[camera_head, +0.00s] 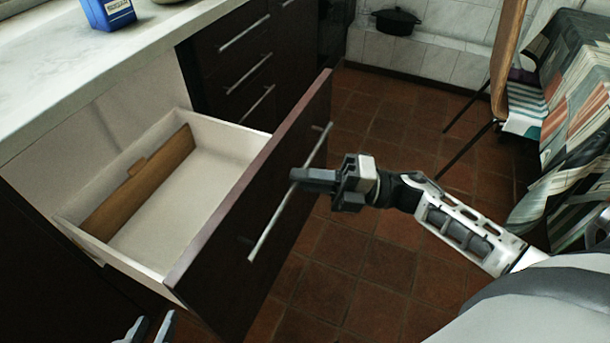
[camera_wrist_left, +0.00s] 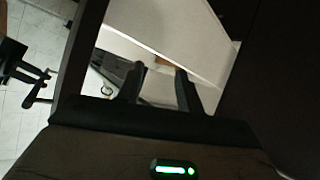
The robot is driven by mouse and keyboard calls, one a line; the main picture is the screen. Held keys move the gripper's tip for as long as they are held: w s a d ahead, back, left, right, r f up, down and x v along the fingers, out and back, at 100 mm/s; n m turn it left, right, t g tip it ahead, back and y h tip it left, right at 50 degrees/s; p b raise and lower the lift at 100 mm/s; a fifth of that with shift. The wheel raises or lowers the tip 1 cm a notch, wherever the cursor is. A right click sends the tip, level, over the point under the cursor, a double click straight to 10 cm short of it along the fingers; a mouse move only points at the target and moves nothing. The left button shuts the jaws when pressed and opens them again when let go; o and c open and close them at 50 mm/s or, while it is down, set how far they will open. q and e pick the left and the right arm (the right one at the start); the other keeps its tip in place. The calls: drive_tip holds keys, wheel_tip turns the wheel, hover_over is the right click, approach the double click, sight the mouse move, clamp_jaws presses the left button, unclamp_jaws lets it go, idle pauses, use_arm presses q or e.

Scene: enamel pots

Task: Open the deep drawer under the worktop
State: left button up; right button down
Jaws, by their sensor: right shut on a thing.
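The deep drawer (camera_head: 215,180) under the worktop stands pulled well out, showing its pale inside. Its dark front (camera_head: 240,270) carries a long metal bar handle (camera_head: 270,231). My right gripper (camera_head: 299,180) is shut on the drawer handle near its middle. My left gripper (camera_head: 148,329) is at the bottom edge of the head view, below and left of the drawer front. Its two fingers are apart with nothing visible between them; it also shows in the left wrist view (camera_wrist_left: 158,85).
A brown wooden board (camera_head: 145,180) lies along the drawer's left side. The pale worktop (camera_head: 100,65) holds a blue box (camera_head: 108,12). More closed drawers (camera_head: 237,70) are behind. A black pot (camera_head: 397,20) is at the back; a chair and draped table (camera_head: 575,110) stand right. Tiled floor between is clear.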

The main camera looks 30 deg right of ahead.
drive_tip(key=c, duration=1.5)
unclamp_jaws()
